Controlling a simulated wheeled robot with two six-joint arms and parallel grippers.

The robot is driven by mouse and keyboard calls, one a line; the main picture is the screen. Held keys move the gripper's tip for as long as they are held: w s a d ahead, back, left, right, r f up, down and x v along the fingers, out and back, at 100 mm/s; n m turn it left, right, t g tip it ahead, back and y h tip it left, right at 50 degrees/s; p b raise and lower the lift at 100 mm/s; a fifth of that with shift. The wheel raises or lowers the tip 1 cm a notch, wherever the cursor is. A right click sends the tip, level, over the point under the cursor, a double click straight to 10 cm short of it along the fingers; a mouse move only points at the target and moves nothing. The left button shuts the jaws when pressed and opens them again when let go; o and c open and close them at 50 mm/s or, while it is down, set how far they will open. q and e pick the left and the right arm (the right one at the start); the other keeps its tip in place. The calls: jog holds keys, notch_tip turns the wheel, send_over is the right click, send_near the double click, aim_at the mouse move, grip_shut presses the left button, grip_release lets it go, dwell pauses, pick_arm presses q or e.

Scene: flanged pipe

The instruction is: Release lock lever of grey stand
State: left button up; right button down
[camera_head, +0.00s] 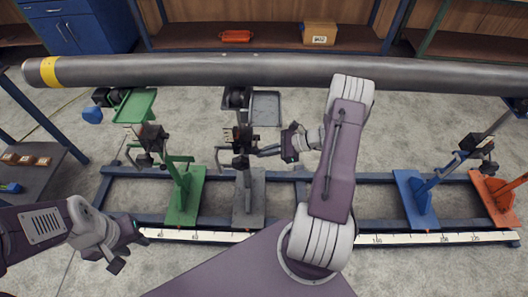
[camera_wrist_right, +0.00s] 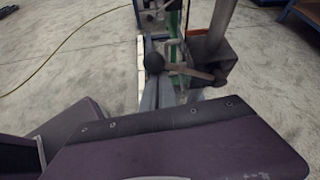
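The grey stand (camera_head: 249,205) is left of centre in the head view, its upright rising towards the long pipe. A lever (camera_head: 268,151) sticks out to the right from its upper part. My right gripper (camera_head: 285,146) is at the outer end of this lever; I cannot tell if it touches. In the right wrist view, a lever with a black ball knob (camera_wrist_right: 155,63) lies just beyond my purple gripper body. The fingertips are not clear there, so its opening cannot be told. My left gripper (camera_head: 130,246) is open and empty at the lower left, away from the stands.
The long grey pipe (camera_head: 250,70) with a yellow band spans the stands. A green stand (camera_head: 185,205) is left of the grey one; blue (camera_head: 415,200) and orange (camera_head: 497,200) stands are at the right. A measuring strip (camera_head: 200,236) runs in front.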

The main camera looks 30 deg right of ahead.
jog(key=shift+w+r, duration=0.1)
notch_tip(320, 180, down, 4)
jog(key=b, duration=0.4)
jog(key=p+v, duration=0.2)
jog(key=v, duration=0.8)
jog(key=shift+d+p, duration=0.35)
jog(key=shift+d, duration=0.15)
